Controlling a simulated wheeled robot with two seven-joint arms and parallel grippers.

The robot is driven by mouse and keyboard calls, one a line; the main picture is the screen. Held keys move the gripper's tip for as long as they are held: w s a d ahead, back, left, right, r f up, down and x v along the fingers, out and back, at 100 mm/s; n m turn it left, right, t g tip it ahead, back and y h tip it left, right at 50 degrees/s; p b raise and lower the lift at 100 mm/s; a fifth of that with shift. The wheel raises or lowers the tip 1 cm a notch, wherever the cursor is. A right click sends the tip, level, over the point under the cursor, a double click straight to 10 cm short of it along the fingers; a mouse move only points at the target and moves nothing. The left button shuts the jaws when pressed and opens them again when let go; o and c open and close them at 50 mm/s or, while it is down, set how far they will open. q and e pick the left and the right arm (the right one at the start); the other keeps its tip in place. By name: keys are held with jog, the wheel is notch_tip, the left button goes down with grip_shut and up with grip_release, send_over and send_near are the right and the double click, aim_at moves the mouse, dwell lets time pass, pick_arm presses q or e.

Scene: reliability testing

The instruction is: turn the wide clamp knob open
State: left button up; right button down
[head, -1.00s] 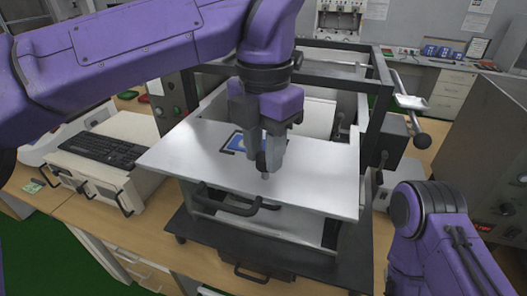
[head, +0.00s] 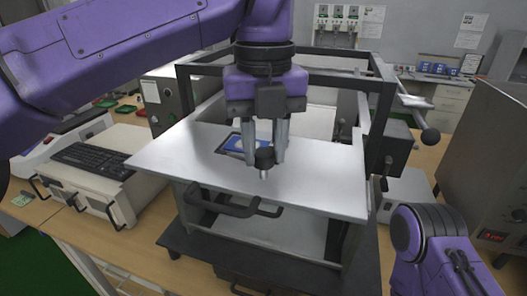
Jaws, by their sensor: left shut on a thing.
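My left gripper (head: 265,156) points down over the bright metal plate (head: 320,183) of the black-framed test machine. Its two grey fingers are closed on a small black knob (head: 264,159) with a light metal tip below it. The knob is upright near the front of the plate. The fingers stand on its left and right sides and partly hide it. A blue and white flat piece (head: 233,143) lies on the plate just behind and left of the knob. Of my right arm, only a purple link shows at lower right; its gripper is out of view.
A black handle (head: 231,207) sticks out below the plate's front edge. The dark machine frame (head: 377,110) rises behind and right of my gripper, with a ball-ended lever (head: 428,134) at its right. A keyboard (head: 95,158) rests on a beige instrument at left.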

aim_at(265, 153)
pick_arm(q)
jog(key=shift+f+n+b, duration=0.15)
jog(key=shift+n+b, duration=0.3)
jog(key=shift+n, duration=0.55)
jog(key=o, duration=1)
jog(key=shift+w, duration=0.1)
jog(key=shift+o, duration=0.2)
jog(key=shift+r, duration=0.2)
notch_tip(265, 153, up, 10)
jog(key=p, duration=0.5)
jog(key=shift+r, duration=0.15)
